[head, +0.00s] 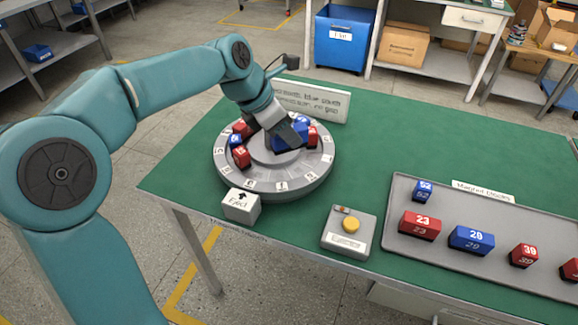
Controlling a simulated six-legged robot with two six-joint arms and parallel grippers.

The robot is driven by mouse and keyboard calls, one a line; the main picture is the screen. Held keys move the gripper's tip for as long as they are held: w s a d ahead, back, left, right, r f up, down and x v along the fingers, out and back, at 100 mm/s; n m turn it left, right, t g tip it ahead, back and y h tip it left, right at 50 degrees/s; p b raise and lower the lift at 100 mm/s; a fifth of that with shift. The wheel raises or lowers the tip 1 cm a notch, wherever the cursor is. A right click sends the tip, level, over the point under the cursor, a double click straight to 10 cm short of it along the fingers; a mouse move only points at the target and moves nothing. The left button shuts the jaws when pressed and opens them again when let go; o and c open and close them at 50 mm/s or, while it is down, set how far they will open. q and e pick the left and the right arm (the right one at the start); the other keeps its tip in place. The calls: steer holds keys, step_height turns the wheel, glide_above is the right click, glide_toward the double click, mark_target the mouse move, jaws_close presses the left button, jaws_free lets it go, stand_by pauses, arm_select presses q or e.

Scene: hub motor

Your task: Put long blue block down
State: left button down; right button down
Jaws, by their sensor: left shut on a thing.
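My left gripper (287,133) is over the round grey hub (285,187), reaching in from the left. It is shut on a long blue block (279,143), which is partly hidden by the gripper. The held block is close above or on the raised middle of the hub; I cannot tell whether it touches. Around it on the hub are red blocks (240,157) and blue blocks (235,141) on the left side, and another red block (313,136) on the right. White number labels run along the hub's rim. My right gripper is not in view.
A grey tray (400,245) on the right holds several red and blue numbered blocks (472,239). A box with a yellow button (351,224) and a white marker block with an arrow (241,206) stand at the table's front. A sign (330,100) stands behind the hub. Green table (440,140) is clear at back right.

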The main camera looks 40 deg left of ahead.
mark_target(287, 147)
arm_select(q)
step_height(287, 147, down, 3)
steer(key=shift+s+f+b, duration=0.1)
steer(key=shift+s+b, duration=0.05)
steer(key=shift+b, duration=0.15)
steer(key=shift+f, duration=0.65)
step_height(287, 147, down, 4)
steer(key=shift+r+b, duration=0.2)
steer(key=shift+b, duration=0.45)
steer(key=shift+f, duration=0.2)
steer(key=c, duration=0.7)
jaws_free()
steer(key=shift+f, duration=0.15)
